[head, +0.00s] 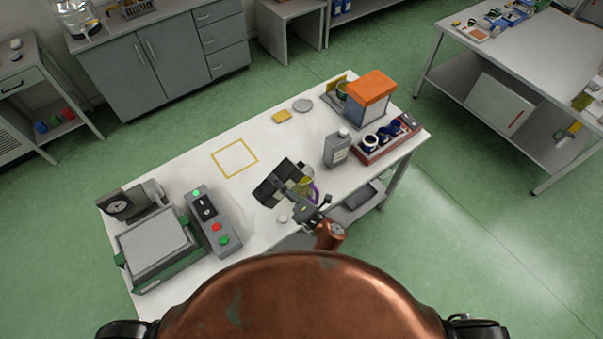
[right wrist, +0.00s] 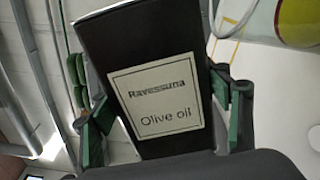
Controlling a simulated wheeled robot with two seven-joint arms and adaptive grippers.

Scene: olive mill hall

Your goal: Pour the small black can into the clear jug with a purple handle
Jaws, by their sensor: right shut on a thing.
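The small black can (head: 268,188) is held above the white table by my right gripper (head: 293,192). In the right wrist view the can (right wrist: 140,45) fills the middle, with a pale label reading "Ravessana Olive oil", and green-sided fingers grip both its sides. The clear jug (head: 307,183) stands just right of the can in the head view, partly hidden by my gripper. Its purple handle (head: 316,192) and something yellow in it show. Part of what looks like the jug (right wrist: 297,22) shows at upper right in the wrist view. Its mouth is hidden. My left gripper is not in view.
A grey bottle (head: 338,149) and a red tray (head: 367,153) with dark cups stand right of the jug. A grey control box (head: 208,230) with buttons stands at the left. The yellow-outlined square (head: 235,158) is empty, with clear table around it.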

